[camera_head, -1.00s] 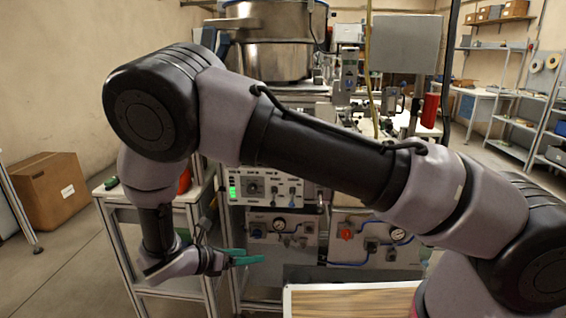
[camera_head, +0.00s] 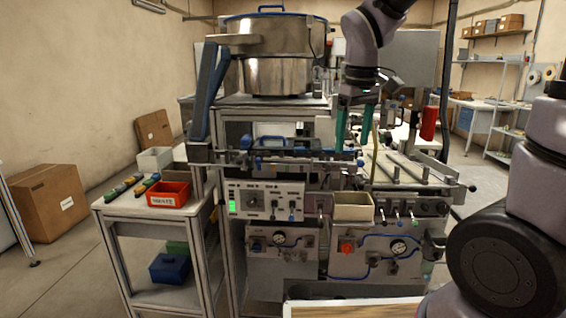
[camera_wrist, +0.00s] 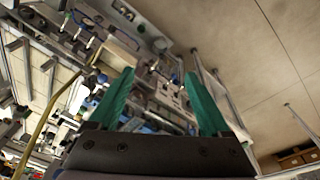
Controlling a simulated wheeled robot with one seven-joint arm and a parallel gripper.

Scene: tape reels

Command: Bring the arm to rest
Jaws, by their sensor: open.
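My gripper (camera_head: 354,125) is open and empty in the head view, its two green fingers pointing down and apart. It is raised in front of the machine (camera_head: 300,165), to the right of the big steel bowl (camera_head: 268,62). My arm comes from the right side of the picture. In the wrist view my gripper (camera_wrist: 165,95) shows both green fingers spread, with nothing between them. The machine and the floor show behind and below them. I cannot tell the exact gap between the fingers and the machine.
A side cart (camera_head: 140,222) on the left holds a red bin (camera_head: 169,194) and some tools. A cream bin (camera_head: 353,207) sits at the machine's front. A cardboard box (camera_head: 47,200) stands on the floor at the left. A wood-topped surface (camera_head: 350,309) lies at the bottom.

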